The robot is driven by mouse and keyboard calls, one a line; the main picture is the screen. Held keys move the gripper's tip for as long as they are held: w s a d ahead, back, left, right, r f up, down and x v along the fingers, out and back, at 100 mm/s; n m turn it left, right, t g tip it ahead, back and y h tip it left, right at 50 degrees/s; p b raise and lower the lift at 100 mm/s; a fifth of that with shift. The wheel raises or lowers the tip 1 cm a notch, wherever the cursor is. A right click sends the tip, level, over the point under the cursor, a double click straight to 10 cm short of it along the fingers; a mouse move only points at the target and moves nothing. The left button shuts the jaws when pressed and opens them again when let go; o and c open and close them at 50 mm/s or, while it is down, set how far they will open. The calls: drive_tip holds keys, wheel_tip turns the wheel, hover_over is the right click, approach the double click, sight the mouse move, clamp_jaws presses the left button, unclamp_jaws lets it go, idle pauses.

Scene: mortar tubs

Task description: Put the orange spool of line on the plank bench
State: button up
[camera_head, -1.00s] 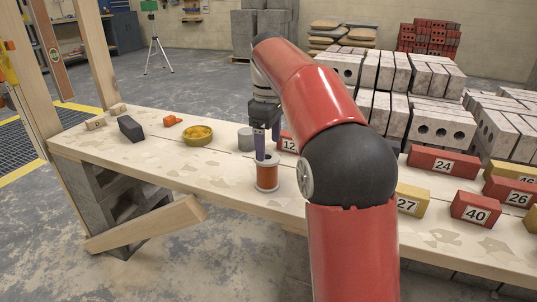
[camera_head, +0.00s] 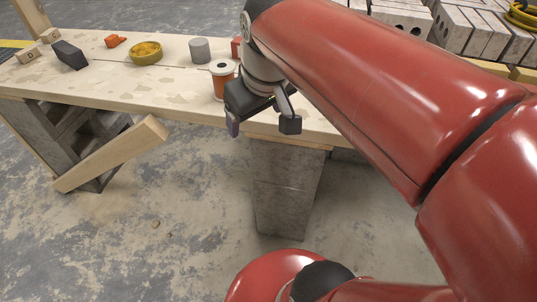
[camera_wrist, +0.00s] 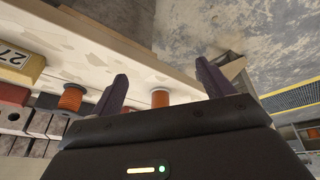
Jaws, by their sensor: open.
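The orange spool of line (camera_head: 222,83), with a pale flange on top, stands upright on the plank bench (camera_head: 180,88), close to the front edge. In the wrist view an orange spool (camera_wrist: 160,98) shows beyond and between the two fingers, apparently the same one. My gripper (camera_wrist: 160,72) is open and empty. In the head view my gripper (camera_head: 236,127) hangs just in front of the bench edge, beside the spool and partly overlapping it in the picture. One finger is hard to make out there.
A grey cylinder (camera_head: 200,50), a yellow tub (camera_head: 146,53), an orange item (camera_head: 115,41) and a dark block (camera_head: 70,55) stand on the bench. A second orange ribbed item (camera_wrist: 72,97) lies near the yellow block 27 (camera_wrist: 18,58). A slanted timber (camera_head: 110,155) leans below.

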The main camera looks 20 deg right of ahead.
drive_tip(key=s+f+m+t, duration=0.1)
drive_tip(key=s+f+m, duration=0.1)
drive_tip(key=s+f, duration=0.5)
drive_tip(key=shift+m, duration=0.4)
